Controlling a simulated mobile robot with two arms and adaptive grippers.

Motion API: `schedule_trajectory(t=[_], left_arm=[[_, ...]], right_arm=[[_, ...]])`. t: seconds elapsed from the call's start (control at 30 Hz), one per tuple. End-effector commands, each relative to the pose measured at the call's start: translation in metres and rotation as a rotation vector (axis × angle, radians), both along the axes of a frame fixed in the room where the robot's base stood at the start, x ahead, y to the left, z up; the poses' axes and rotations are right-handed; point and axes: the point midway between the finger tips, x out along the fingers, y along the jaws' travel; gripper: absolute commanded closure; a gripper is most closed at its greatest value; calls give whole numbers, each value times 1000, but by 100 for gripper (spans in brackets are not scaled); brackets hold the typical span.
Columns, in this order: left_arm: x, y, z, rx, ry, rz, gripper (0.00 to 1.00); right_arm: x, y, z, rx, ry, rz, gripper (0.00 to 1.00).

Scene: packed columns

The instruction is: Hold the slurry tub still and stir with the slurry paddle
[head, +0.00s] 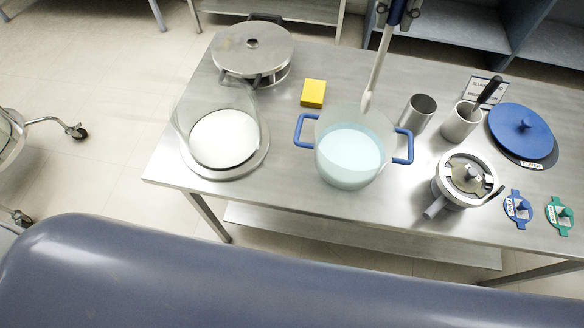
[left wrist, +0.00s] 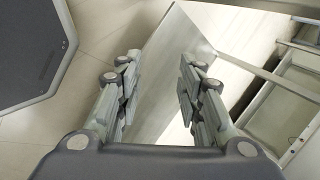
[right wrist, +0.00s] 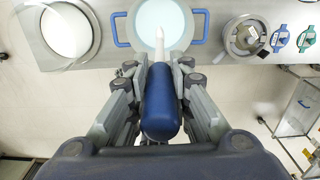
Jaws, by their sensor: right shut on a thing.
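The slurry tub (head: 350,150) is a whitish pot with two blue loop handles and pale blue liquid inside, upright on the steel table. The right wrist view shows it at the top (right wrist: 196,22). My right gripper (head: 397,12) is shut on the blue handle of the slurry paddle (right wrist: 162,105). The white shaft of the paddle (head: 378,66) slants down, its tip overlapping the tub's back rim in the head view; the tip appears outside the liquid. My left gripper (left wrist: 155,85) is open and empty, away from the tub, and out of the head view.
The steel table (head: 290,150) also holds a glass bowl on a round plate (head: 222,140), a lidded pot (head: 252,50), a yellow block (head: 313,93), metal cups (head: 417,112), a blue lid (head: 522,130) and a metal canister (head: 466,180). The table in front of the tub is bare.

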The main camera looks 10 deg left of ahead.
Motion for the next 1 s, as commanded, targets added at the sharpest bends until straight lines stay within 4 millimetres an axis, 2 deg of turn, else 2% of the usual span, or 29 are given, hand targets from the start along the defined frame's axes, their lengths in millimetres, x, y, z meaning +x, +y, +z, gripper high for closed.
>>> schedule_trajectory(t=[0.03, 0.1, 0.2, 0.3, 0.43, 0.6, 0.8, 1.0], left_arm=[[15, -11, 25, 33, -68, -31, 65], [33, -22, 61, 80, -164, -57, 65], [52, -36, 115, 132, -304, -71, 65], [64, -48, 168, 165, -440, -60, 65], [70, -58, 239, 186, -612, -19, 65], [133, -75, 300, 380, -785, -250, 65], [168, -96, 322, 471, -890, -506, 65], [181, -106, 329, 521, -924, -613, 65]], right_arm=[[0, 0, 1, 1, -1, 0, 100], [0, 0, 1, 1, -1, 0, 100], [0, 0, 0, 0, 0, 0, 100], [0, 0, 0, 0, 0, 0, 100], [0, 0, 0, 0, 0, 0, 100], [0, 0, 0, 0, 0, 0, 100], [0, 0, 0, 0, 0, 0, 100], [0, 0, 0, 0, 0, 0, 100]])
